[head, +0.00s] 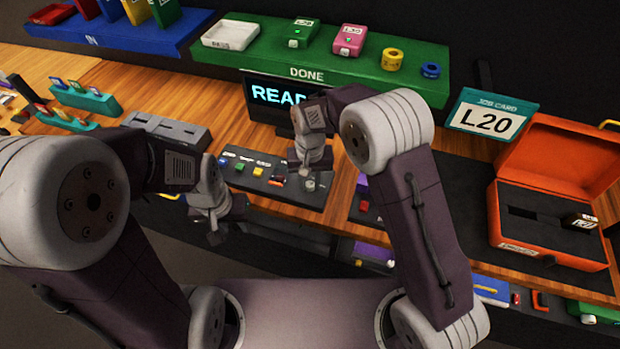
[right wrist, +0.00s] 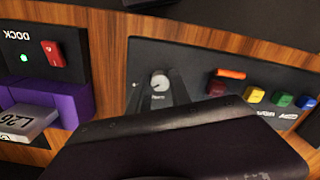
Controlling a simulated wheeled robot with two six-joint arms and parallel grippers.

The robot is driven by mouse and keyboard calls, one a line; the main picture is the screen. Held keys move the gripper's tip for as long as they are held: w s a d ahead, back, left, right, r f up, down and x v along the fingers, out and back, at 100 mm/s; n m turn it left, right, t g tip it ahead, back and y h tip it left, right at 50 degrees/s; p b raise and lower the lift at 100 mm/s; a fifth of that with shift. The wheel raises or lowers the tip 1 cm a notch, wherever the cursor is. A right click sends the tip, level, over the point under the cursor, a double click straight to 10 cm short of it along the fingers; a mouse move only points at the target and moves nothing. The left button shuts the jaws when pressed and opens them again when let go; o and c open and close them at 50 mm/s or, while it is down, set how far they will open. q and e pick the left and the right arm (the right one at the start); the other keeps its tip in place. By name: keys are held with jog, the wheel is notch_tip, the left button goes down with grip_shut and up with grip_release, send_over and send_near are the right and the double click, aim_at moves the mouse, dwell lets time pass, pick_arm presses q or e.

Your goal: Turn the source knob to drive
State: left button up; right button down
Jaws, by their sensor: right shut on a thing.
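The control panel (head: 275,181) is dark and lies on the wooden bench below a screen. A round, pale grey knob (right wrist: 159,82) stands on it in the right wrist view, with small labels that I cannot read clearly. The knob (head: 309,185) also shows in the head view, just under my right gripper (head: 309,166). In the right wrist view my right gripper (right wrist: 158,95) has its two dark fingers on either side of the knob, shut on it. The knob's exact pointer direction is unclear. My left gripper (head: 222,222) hangs in front of the bench edge, away from the panel; its jaw opening is unclear.
The screen (head: 268,94) reads "READ", partly hidden by my right arm. A red switch (right wrist: 216,86), an orange bar (right wrist: 231,73) and coloured buttons (right wrist: 256,95) sit beside the knob. A purple block (right wrist: 66,102) is on the neighbouring dock. An open orange case (head: 540,230) stands at right.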

aim_at(311, 184)
jog(key=shift+w+r+m, duration=0.1)
jog(key=shift+r+m, duration=0.05)
jog(key=shift+m, duration=0.45)
jog(key=c, duration=1.2)
grip_release()
notch_tip(311, 184, up, 9)
jog(key=shift+d, duration=0.1)
